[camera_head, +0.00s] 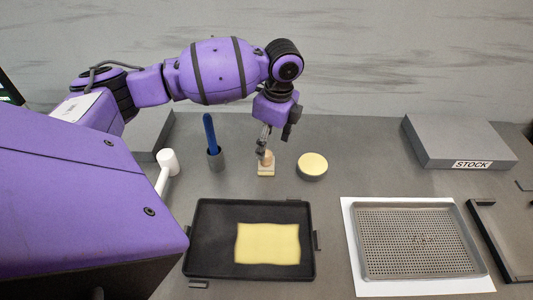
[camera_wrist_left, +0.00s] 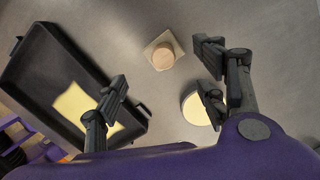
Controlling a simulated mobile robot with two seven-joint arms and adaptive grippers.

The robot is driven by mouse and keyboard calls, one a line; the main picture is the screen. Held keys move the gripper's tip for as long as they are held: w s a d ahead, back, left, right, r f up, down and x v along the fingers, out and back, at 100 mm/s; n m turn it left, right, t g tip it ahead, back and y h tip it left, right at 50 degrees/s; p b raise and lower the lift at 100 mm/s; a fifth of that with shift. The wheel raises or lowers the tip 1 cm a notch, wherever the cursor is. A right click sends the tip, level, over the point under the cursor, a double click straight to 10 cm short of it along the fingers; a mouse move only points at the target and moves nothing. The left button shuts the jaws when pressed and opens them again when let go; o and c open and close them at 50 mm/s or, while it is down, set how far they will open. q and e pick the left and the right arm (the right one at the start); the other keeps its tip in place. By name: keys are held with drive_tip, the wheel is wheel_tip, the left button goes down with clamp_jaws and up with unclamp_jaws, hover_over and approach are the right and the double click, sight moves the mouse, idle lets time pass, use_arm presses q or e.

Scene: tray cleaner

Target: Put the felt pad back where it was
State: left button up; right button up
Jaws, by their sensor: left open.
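What looks like the felt pad (camera_head: 266,171) is a small square beige pad with a round wooden knob on top. It stands upright on the grey table, behind the black tray. In the left wrist view the pad (camera_wrist_left: 153,48) lies beyond the fingertips, in the gap between the fingers. My left gripper (camera_head: 268,140) is open and empty, close over the knob. It also shows in the left wrist view (camera_wrist_left: 165,78) with its fingers spread. In the head view its fingers partly cover the knob. My right gripper is not in view.
The black tray (camera_head: 202,225) holds a yellow sheet (camera_head: 267,243). A round pot with a yellow top (camera_head: 312,165) stands close right of the pad. A cup (camera_head: 216,160) with a blue-handled tool is to its left. A perforated tray (camera_head: 366,250) and a STOCK box (camera_head: 455,140) are right.

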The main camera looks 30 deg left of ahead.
use_arm(q)
drive_tip(key=r, duration=0.3)
drive_tip(key=shift+d+r, duration=0.2)
drive_tip(key=shift+r, duration=0.1)
idle(0.3)
